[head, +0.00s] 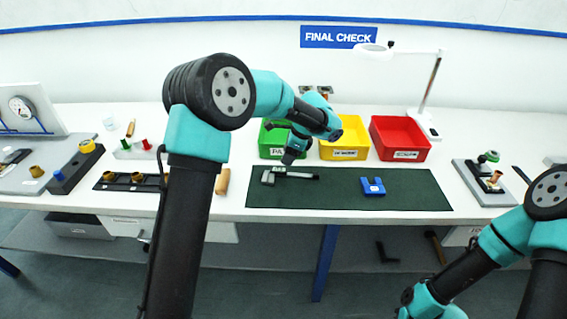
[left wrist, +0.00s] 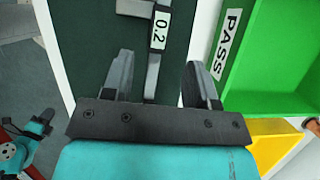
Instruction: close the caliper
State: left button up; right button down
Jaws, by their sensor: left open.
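The caliper (head: 303,176) lies on the dark green mat (head: 415,190), near its left end, with its jaws toward the left. In the left wrist view its display (left wrist: 160,28) reads 0.2, and its beam (left wrist: 152,78) runs down between my fingers. The jaws are partly cut off at the top of that view, so I cannot tell their gap. My left gripper (head: 289,157) is above the caliper; its two fingers (left wrist: 158,60) are open, one on each side of the beam, apart from it. My right arm is at the lower right; its fingers are out of view.
Green (head: 270,141), yellow (head: 344,140) and red (head: 400,138) bins stand behind the mat; the green one is close to my left gripper. A blue block (head: 372,187) lies on the mat's right half. A fixture (head: 487,180) stands at right. The mat between caliper and block is clear.

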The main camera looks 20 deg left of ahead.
pick_arm(q)
jog(key=s+v, duration=0.1)
jog(key=v, duration=1)
jog(key=shift+w, duration=0.45)
jog(key=shift+f, duration=0.1)
